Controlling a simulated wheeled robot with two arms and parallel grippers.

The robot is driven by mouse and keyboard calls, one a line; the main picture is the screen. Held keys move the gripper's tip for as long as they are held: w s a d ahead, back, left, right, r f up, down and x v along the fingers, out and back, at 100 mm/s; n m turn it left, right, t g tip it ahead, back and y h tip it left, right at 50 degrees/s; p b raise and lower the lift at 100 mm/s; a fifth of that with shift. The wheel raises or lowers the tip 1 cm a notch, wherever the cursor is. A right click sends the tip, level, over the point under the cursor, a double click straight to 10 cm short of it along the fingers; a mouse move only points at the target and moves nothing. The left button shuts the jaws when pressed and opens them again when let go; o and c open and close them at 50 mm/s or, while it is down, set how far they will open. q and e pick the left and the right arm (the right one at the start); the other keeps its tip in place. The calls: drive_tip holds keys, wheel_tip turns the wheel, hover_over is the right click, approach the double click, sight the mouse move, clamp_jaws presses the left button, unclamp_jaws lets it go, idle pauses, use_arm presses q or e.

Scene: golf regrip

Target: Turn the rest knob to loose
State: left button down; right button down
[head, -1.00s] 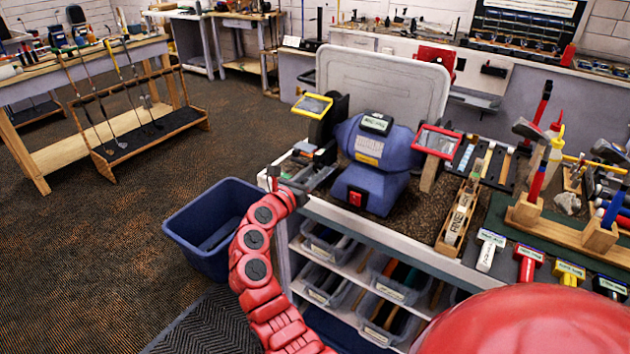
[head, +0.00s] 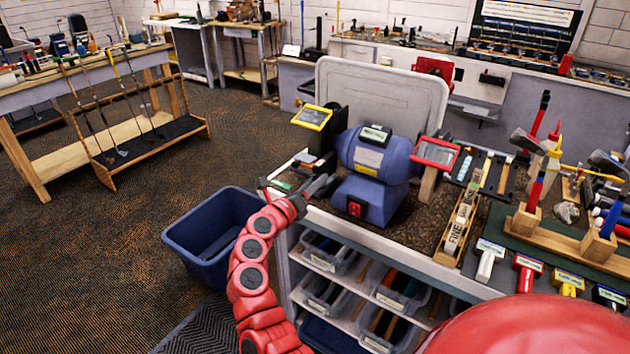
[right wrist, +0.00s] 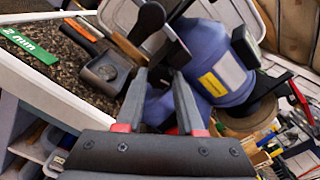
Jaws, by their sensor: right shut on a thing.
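The blue bench grinder (head: 378,157) stands on the cabinet top, with a yellow-framed eye shield (head: 312,117) on its left and a red-framed one (head: 436,152) on its right. My right gripper (head: 326,182) is at the grinder's left front, below the yellow shield. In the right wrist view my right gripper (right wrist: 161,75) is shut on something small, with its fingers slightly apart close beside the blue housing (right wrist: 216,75). I take this to be the rest knob; the fingers hide it, and its setting cannot be read. My left gripper is out of view.
A dark square holder (right wrist: 106,72) is left of the fingers in the wrist view. A wooden block marked FINE (head: 456,228) and upright tools are to the right. A blue bin (head: 212,235) is on the floor at left.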

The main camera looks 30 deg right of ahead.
idle(0.3)
drive_tip(key=c, duration=0.5)
unclamp_jaws()
drive_tip(key=shift+c, duration=0.2)
drive_tip(key=shift+a, duration=0.1)
drive_tip(key=b+v, duration=0.3)
drive_tip(key=v, duration=1.4)
drive_tip(key=shift+s, duration=0.15)
